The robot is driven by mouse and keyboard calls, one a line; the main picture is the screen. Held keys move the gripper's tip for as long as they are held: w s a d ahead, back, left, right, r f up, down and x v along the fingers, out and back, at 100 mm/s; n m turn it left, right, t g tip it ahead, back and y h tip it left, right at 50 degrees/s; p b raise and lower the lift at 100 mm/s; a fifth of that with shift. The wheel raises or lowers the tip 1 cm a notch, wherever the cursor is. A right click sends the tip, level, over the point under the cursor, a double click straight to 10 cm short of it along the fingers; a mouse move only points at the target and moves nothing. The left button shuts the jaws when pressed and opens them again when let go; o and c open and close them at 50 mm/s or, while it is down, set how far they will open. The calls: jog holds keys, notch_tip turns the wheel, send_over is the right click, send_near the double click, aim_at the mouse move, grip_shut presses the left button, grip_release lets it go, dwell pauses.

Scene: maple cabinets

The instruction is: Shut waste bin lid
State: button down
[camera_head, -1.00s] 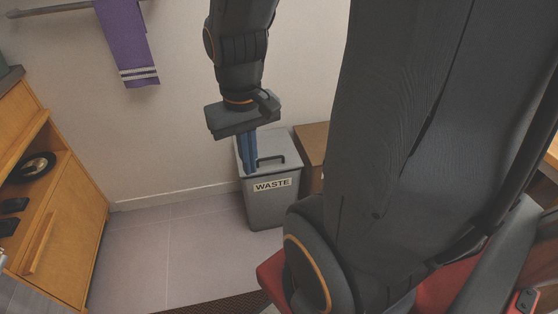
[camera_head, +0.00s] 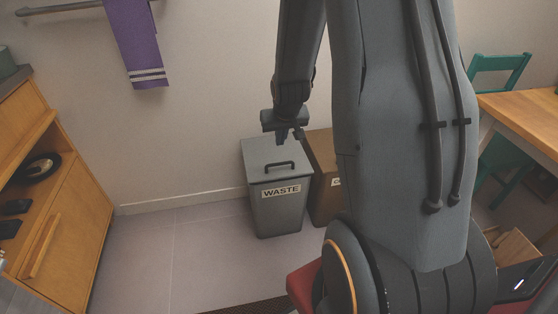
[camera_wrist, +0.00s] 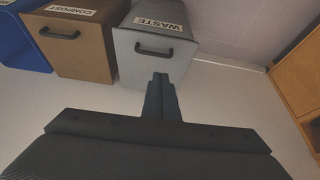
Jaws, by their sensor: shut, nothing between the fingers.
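The grey waste bin (camera_head: 280,212) stands on the floor against the wall, with a white WASTE label on its front. Its lid (camera_head: 262,157), with a black handle, looks flat and shut on the bin; the wrist view shows no clear gap under the lid (camera_wrist: 150,66). My gripper (camera_head: 284,140) is shut and empty, above the back part of the lid near the wall. In the wrist view, my gripper's fingers (camera_wrist: 160,80) overlap the lid's near edge; I cannot tell whether they touch it.
A brown compost bin (camera_wrist: 85,55) stands beside the waste bin, with a blue bin (camera_wrist: 20,45) beyond it. A wooden cabinet (camera_head: 65,225) is at the left, and a purple towel (camera_head: 135,40) hangs on the wall. Floor (camera_head: 190,250) between cabinet and bin is clear.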

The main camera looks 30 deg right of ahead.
jog(key=w+d+f+t, duration=0.1)
jog(key=w+d+f, duration=0.1)
jog(key=w+f, duration=0.2)
send_over(279, 173)
jog(key=w, duration=0.1)
jog(key=f, duration=0.8)
jog(key=shift+d+b, duration=0.2)
jog(key=shift+b, duration=0.2)
notch_tip(279, 173, down, 3)
jog(key=shift+s+f, duration=0.25)
jog(key=shift+f, duration=0.45)
jog(key=shift+s+a+f, duration=0.15)
jog(key=shift+s+f, duration=0.05)
jog(key=shift+f, duration=0.6)
jog(key=shift+r, duration=0.15)
